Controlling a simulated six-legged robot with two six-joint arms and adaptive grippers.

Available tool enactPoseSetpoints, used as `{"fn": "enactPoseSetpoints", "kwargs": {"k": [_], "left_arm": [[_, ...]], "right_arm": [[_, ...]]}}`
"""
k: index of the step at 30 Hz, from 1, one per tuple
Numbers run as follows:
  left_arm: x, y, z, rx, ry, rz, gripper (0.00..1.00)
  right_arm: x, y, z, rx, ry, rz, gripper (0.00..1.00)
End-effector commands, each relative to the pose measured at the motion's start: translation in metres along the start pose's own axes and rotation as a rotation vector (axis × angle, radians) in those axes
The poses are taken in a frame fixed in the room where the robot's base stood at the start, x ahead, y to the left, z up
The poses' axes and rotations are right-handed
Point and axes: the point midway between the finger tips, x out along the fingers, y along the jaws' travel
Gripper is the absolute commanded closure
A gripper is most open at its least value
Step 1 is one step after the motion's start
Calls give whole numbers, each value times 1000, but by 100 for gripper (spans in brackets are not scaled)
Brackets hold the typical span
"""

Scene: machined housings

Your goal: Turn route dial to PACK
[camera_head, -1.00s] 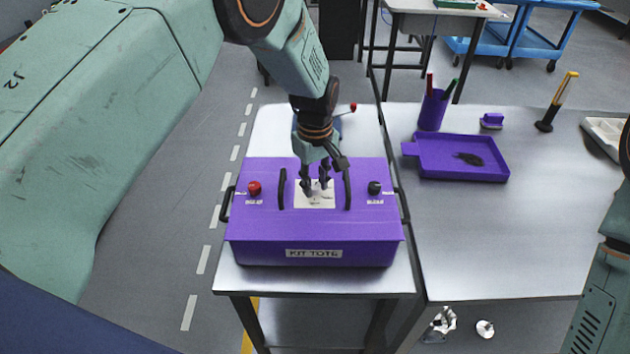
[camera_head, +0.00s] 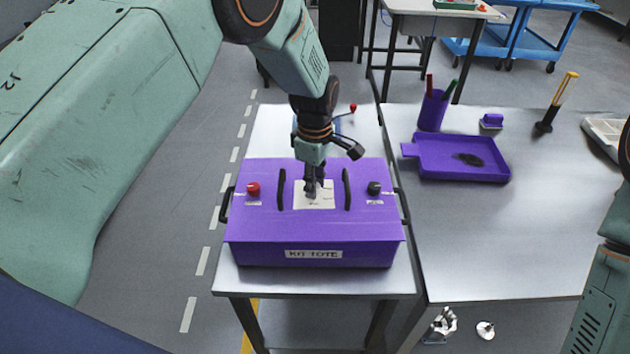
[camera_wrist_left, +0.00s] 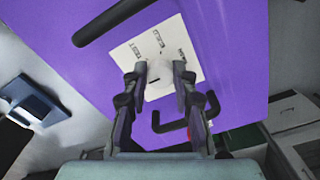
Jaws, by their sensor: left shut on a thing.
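The purple box marked KIT TOTE (camera_head: 315,225) stands on the table with a white label plate (camera_head: 328,200) on its top. The plate also shows in the left wrist view (camera_wrist_left: 122,52), tilted, with small words around the dial; one looks like TEST, the others are hard to read. My left gripper (camera_head: 313,192) points down over the plate. In the left wrist view my left gripper (camera_wrist_left: 159,84) has its fingers on both sides of the pale dial (camera_wrist_left: 157,82), shut on it. The dial's pointing direction is hidden. My right gripper is out of view.
Two dark handles (camera_head: 282,189) flank the plate. A red knob (camera_head: 254,188) is left, a dark knob (camera_head: 374,187) right. On the right bench are a purple tray (camera_head: 480,172), a pen cup (camera_head: 432,110) and a yellow-handled tool (camera_head: 556,103).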

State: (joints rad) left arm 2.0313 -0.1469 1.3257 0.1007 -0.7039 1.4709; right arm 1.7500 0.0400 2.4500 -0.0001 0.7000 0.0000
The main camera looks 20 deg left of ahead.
Motion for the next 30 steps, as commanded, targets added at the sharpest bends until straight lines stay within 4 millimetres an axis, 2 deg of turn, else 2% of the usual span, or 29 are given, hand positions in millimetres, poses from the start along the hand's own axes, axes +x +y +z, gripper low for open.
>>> {"fn": "enactPoseSetpoints", "kwargs": {"k": [11, 12, 18, 20, 30], "left_arm": [[-1, 0, 0, -3, 0, 1, 100], [-1, 0, 0, -3, 0, 1, 71], [0, 0, 0, -3, 0, 1, 54], [0, 0, 0, -3, 0, 1, 50], [-3, 0, 0, -3, 0, 1, 50]], "right_arm": [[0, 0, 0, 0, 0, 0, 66], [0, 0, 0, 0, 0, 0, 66], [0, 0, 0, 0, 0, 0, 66], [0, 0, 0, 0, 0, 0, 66], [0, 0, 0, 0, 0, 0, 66]]}}
